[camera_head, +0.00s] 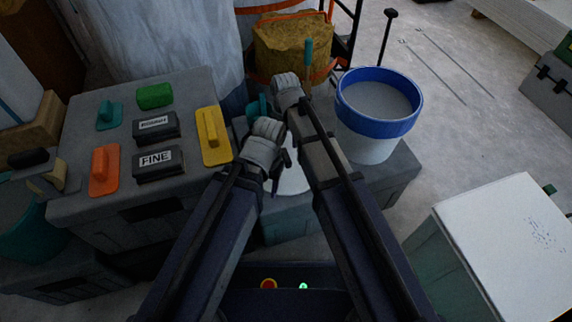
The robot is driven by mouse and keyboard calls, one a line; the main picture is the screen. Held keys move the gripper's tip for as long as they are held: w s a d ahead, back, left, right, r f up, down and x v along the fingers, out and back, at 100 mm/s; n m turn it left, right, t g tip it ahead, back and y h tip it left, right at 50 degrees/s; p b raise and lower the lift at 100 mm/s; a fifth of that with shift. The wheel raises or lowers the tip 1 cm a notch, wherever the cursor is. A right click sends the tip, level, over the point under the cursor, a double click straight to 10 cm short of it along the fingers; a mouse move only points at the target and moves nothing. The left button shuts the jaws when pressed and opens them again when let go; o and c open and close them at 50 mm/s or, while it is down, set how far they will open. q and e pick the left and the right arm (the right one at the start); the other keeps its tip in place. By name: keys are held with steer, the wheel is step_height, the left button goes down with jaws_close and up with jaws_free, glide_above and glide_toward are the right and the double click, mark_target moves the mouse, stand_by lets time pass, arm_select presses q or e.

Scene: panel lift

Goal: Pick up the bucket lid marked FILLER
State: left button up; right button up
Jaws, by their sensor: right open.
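A white rounded thing (293,181) shows between my two forearms on the grey box. It may be the lid, but most of it is hidden and I see no FILLER marking. My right gripper (287,83) is open above the far side of the box, left of the blue-rimmed white bucket (367,141). My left gripper (264,132) is lower and nearer, over the gap beside the yellow float. I see nothing held.
A grey case (85,130) at the left bears colored floats and sanding blocks, one marked FINE (158,163). A white-topped box (508,245) is at the lower right. Floor (455,120) at right is mostly clear.

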mark_target(286, 155)
arm_select(q)
steer(key=shift+f, duration=0.4)
arm_select(e)
steer(key=shift+f, duration=0.4)
arm_select(q)
step_height(286, 155, down, 5)
steer(key=b, duration=0.5)
arm_select(e)
steer(key=f, duration=0.5)
steer(key=shift+w+d+f, duration=0.1)
steer(key=shift+w, duration=0.2)
steer(key=shift+c, duration=0.4)
jaws_close()
